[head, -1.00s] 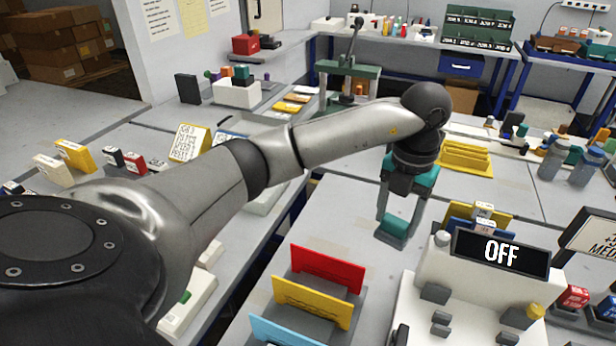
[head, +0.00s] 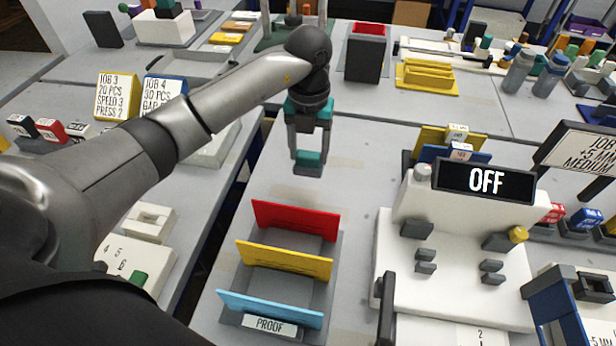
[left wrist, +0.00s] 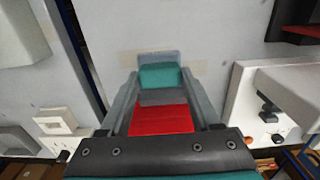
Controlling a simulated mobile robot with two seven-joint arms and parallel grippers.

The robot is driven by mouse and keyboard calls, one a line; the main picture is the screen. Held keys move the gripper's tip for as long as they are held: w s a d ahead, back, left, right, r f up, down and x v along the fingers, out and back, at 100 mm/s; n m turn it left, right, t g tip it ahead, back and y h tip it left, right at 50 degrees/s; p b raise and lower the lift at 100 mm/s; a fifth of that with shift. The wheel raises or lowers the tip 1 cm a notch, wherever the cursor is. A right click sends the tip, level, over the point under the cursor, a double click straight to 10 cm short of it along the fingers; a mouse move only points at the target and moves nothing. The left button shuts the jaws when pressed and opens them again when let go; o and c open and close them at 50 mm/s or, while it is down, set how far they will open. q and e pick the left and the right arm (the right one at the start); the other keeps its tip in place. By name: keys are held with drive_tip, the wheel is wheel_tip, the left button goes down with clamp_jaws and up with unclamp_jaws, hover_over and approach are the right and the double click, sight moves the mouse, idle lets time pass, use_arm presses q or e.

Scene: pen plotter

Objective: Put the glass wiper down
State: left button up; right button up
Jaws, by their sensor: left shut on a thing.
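My left gripper (head: 308,158) hangs fingers-down over the bare table behind the red divider (head: 295,220) of the rack. It is shut on a small teal and grey block, which I take to be the glass wiper (head: 308,169). In the left wrist view the wiper (left wrist: 160,75) sits between the two fingertips, with part of the red divider (left wrist: 160,121) showing below it. I cannot tell whether the wiper touches the table. My right gripper is not in view.
A rack with red, yellow and blue (head: 268,307) dividers stands in front. The white plotter (head: 455,265) with its "OFF" display (head: 486,181) stands to the right. Table around the gripper is clear.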

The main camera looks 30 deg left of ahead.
sight(309, 154)
use_arm(q)
wheel_tip(309, 154, down, 8)
drive_tip(key=shift+r+b, duration=0.2)
drive_tip(key=shift+b, duration=0.45)
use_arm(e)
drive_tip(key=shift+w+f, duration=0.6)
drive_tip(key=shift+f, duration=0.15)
use_arm(q)
drive_tip(key=shift+f, duration=0.1)
drive_tip(key=o, duration=0.8)
drive_tip(key=shift+f, duration=0.15)
drive_tip(key=o, duration=0.5)
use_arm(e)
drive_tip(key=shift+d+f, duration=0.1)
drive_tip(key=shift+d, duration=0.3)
use_arm(q)
wheel_tip(309, 154, up, 11)
drive_tip(key=shift+r+p, duration=0.1)
drive_tip(key=shift+p, duration=1)
drive_tip(key=shift+r, duration=0.6)
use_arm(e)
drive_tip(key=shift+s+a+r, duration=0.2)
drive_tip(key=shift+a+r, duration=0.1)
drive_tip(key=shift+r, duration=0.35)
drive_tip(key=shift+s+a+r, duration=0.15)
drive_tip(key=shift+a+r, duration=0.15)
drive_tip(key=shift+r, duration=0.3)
